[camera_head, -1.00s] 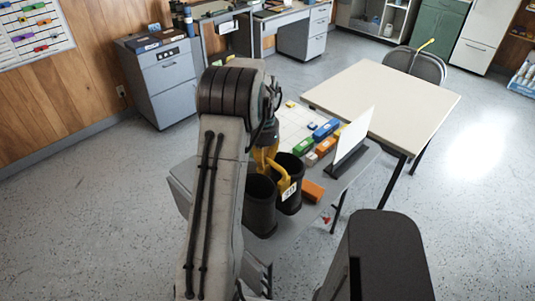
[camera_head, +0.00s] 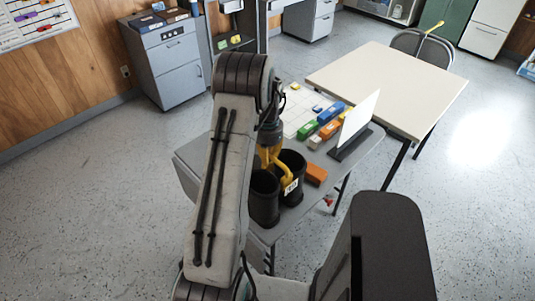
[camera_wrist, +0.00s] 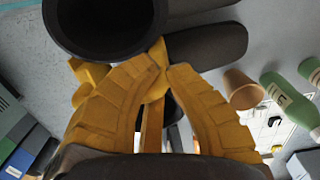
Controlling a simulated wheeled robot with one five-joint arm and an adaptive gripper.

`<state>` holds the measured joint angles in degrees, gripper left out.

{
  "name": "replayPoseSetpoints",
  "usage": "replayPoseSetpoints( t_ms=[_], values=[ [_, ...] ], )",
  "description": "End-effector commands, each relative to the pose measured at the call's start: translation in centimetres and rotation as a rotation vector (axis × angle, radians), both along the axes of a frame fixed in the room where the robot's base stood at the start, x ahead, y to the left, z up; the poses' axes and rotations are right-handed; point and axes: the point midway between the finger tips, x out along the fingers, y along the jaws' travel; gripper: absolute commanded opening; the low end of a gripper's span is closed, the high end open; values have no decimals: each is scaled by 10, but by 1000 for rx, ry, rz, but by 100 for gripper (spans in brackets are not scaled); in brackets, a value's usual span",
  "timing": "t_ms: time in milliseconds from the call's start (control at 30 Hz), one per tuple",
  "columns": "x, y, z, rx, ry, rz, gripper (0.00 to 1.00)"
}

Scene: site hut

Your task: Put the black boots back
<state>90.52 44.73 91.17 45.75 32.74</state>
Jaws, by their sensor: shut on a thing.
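The pair of black boots shows in the head view as two dark, open-topped shafts, a left boot (camera_head: 264,198) and a right boot (camera_head: 291,165). A yellow piece with a white label (camera_head: 291,187) lies across the right one. My gripper (camera_head: 270,154) has yellow fingers and is shut at the boots' tops, from above. In the wrist view my gripper's fingertips (camera_wrist: 160,68) close on a yellow part between the boots. One boot's round opening (camera_wrist: 105,22) is beside them. The boots' lower ends overlap the grey table's near edge; I cannot tell whether they touch it.
The grey table (camera_head: 196,158) carries coloured blocks (camera_head: 322,122), an orange block (camera_head: 316,175) and an upright white board (camera_head: 358,122). A cream table (camera_head: 390,85) stands behind. The wrist view shows a tan cup (camera_wrist: 242,90) and green bottles (camera_wrist: 290,100). Floor is clear at left.

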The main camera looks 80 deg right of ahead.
Motion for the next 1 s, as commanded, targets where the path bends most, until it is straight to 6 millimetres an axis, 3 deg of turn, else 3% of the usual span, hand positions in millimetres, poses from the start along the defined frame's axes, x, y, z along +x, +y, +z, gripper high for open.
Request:
replayPoseSetpoints(
  t_ms=[267, 300, 500, 867, 1000],
  values=[
    [0, -2, 0, -6, 0, 0, 0],
    [0, 0, -2, -1, 0, 0, 12],
    [0, 0, -1, -1, 1, 0, 30],
    [0, -1, 3, -2, 0, 0, 30],
    [0, -2, 18, -7, 0, 0, 30]
  ],
)
